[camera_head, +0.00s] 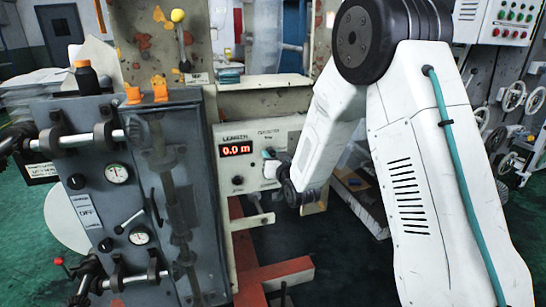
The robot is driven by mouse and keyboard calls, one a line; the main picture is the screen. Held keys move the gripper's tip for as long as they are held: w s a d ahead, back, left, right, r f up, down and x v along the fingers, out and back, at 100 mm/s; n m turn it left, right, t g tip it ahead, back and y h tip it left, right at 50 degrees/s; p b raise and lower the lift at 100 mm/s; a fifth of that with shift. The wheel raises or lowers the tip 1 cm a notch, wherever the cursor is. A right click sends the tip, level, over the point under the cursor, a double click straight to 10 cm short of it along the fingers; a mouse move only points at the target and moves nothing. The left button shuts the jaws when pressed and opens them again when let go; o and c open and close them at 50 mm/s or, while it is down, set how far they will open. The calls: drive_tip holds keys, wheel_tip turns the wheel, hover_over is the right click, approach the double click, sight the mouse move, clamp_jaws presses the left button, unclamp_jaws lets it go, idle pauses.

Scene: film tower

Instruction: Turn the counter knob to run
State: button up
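The cream counter panel (223,171) stands at mid-picture, labelled LENGTH. A small dark round knob (238,180) sits below the display. To the display's right, under small lettering I cannot read surely, a small dark and teal part (268,153) shows; it seems to be the counter knob, partly hidden. My gripper (273,165) is at this spot, at the end of my white arm coming from the right. I cannot tell whether it touches the knob or whether its fingers are open. The knob's setting is unclear.
A grey cabinet (72,240) with gauges, pipes and a glass-like front stands close on the left. A red frame (275,272) lies low in front of the panel. Valve wheels (513,95) and a button box (508,24) are at the right. Dark floor shows below my arm.

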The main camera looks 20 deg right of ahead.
drive_tip(key=n, duration=0.4)
drive_tip(key=shift+r+n, duration=0.1)
drive_tip(key=shift+n, duration=0.3)
drive_tip(key=n, duration=0.4)
drive_tip(key=shift+g+h, duration=0.3)
drive_tip(key=n, duration=0.4)
drive_tip(key=shift+a+r+n+h, duration=0.1)
drive_tip(key=shift+n+h, duration=0.4)
drive_tip(key=shift+n, duration=1.5)
drive_tip(key=o, duration=1)
drive_tip(key=shift+s, duration=0.15)
